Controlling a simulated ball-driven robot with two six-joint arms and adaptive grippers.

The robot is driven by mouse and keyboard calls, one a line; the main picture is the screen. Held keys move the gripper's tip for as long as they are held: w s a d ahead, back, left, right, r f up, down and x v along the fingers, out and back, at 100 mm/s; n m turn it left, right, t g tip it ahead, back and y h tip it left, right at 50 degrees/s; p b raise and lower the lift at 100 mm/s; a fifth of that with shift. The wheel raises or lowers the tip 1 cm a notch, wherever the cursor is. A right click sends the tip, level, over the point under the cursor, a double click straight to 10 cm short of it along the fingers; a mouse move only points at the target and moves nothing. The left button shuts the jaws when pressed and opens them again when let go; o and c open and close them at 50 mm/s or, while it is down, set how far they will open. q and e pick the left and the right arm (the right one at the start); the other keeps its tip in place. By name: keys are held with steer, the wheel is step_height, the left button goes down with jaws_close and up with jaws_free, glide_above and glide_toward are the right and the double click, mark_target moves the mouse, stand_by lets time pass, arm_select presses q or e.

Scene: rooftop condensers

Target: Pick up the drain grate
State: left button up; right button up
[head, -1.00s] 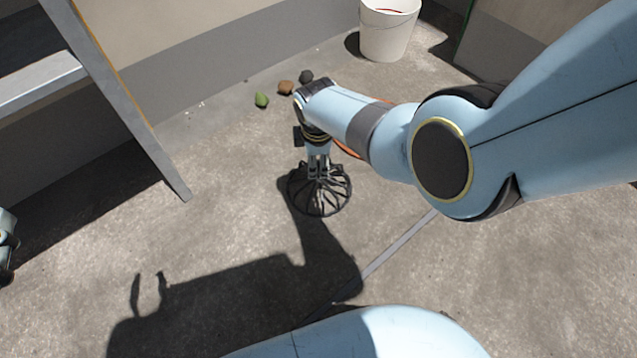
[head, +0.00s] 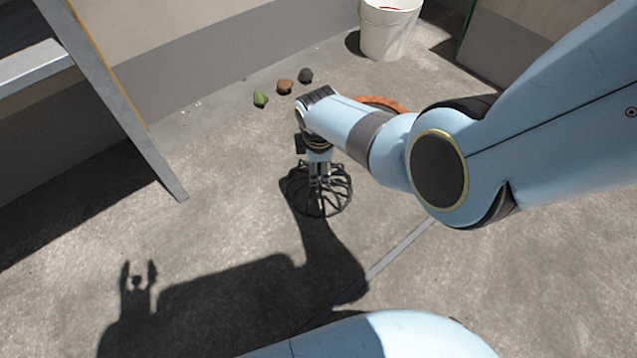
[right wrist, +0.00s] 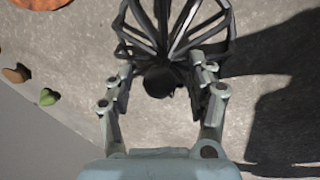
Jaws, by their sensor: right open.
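The drain grate (head: 335,203) is a black dome of curved bars on the concrete floor, near the middle of the head view. Its bars (right wrist: 185,30) and dark round hub (right wrist: 160,82) also show in the right wrist view. My right gripper (head: 320,181) is over the grate's top, pointing down. In the right wrist view my right gripper (right wrist: 163,88) is open, with one finger on each side of the hub and gaps between. Whether a finger touches a bar I cannot tell. My left gripper is out of view.
A white bucket (head: 390,33) stands at the back. Green (head: 260,99), brown (head: 284,87) and dark (head: 305,76) lumps lie near the wall. An orange ring (head: 385,103) is partly behind my right arm. A grey metal frame (head: 125,105) stands at left.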

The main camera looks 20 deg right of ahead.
jaws_close()
stand_by(0.5)
steer(key=shift+w, duration=0.1)
